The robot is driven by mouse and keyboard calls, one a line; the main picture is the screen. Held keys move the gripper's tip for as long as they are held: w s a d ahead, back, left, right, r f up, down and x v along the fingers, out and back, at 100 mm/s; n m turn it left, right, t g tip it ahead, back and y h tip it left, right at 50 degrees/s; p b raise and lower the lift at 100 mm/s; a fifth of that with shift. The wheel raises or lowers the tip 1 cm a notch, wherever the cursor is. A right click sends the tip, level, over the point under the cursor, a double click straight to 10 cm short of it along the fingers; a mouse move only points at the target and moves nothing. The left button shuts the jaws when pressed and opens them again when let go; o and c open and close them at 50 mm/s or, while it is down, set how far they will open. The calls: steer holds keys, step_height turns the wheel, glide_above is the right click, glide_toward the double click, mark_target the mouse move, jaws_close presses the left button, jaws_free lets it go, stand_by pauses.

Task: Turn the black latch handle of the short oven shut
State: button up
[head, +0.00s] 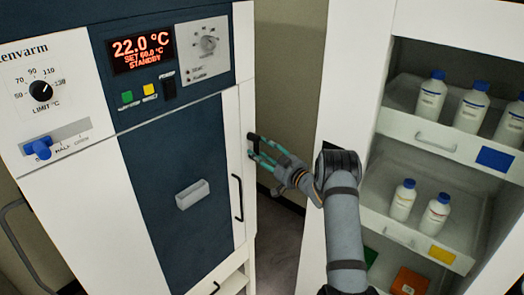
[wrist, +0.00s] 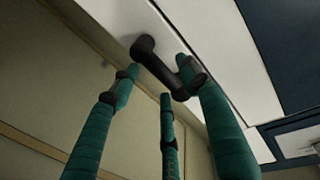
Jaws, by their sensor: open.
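The black latch handle (wrist: 157,64) shows in the wrist view as a short bar with a rounded upper end, slanting down to the right against a white panel. My gripper (wrist: 155,85) has teal fingers with dark joints and is open. The right finger overlaps the lower end of the handle; I cannot tell whether it touches. The left finger is apart, to the left of the handle, and the middle finger is below it. In the head view my gripper (head: 256,147) is beside the right edge of the oven (head: 180,190). The latch cannot be made out clearly there.
A black bar handle (head: 239,198) is on the oven's narrow white right strip, below my gripper. A pale grip (head: 192,194) is on the blue door. White shelving with drawers (head: 435,135) and several bottles stands at the right. A gap with dark floor separates them.

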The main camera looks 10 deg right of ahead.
steer(key=shift+c, duration=0.2)
jaws_close()
stand_by(0.3)
stand_by(0.4)
